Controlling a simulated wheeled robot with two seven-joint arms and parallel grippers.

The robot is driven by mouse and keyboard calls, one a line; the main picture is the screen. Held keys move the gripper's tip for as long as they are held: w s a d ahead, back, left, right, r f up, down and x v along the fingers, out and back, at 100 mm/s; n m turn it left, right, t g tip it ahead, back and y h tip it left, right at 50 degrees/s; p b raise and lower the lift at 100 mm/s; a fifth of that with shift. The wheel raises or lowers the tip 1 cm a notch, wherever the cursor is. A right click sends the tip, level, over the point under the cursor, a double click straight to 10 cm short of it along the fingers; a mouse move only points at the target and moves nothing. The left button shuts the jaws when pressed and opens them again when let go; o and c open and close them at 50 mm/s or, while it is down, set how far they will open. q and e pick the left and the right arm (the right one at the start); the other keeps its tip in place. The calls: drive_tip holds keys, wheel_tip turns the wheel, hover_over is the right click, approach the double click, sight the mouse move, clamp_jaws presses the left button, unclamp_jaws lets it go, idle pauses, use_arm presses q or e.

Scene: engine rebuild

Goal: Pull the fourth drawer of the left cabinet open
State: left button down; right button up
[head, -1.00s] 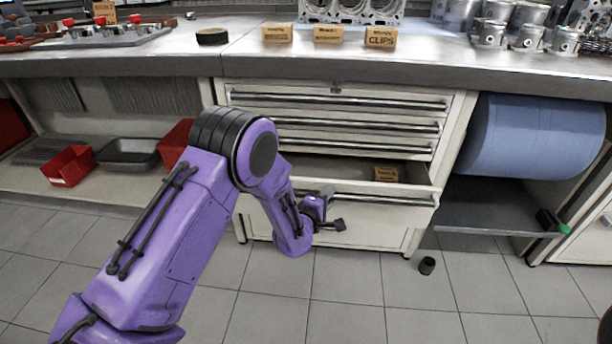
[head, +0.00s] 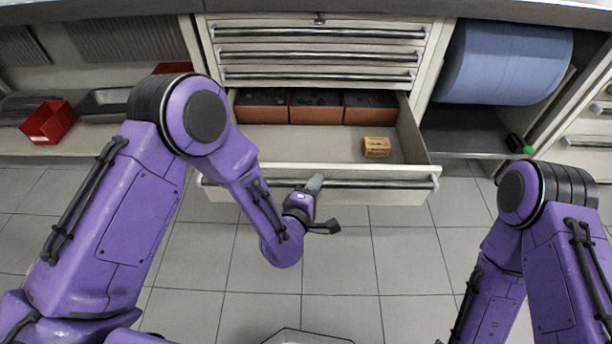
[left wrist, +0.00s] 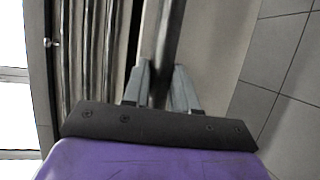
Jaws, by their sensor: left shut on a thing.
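The fourth drawer (head: 300,149) of the cabinet is pulled well out, below three closed drawers (head: 318,55). Its inside is in plain view. Its long bar handle (head: 385,184) runs across the front. My left gripper (head: 315,184) is at the handle, left of its right end, and shut on it. In the left wrist view, the two grey fingers (left wrist: 162,88) stand on either side of the handle bar (left wrist: 167,45). My right arm shows at the right in the head view, but its gripper is out of view.
Brown bins with dark contents (head: 316,108) stand at the back of the drawer, and a small cardboard box (head: 376,147) lies at its right. A blue roll (head: 505,60) is right of the cabinet. A red bin (head: 48,122) sits on the left shelf.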

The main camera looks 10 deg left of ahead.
use_arm(q)
drive_tip(key=shift+s+d, duration=0.1)
drive_tip(key=shift+s, duration=0.35)
drive_tip(key=c, duration=0.9)
unclamp_jaws()
drive_tip(key=v, duration=1)
drive_tip(key=shift+s+p, duration=0.25)
drive_tip(key=shift+p, duration=0.1)
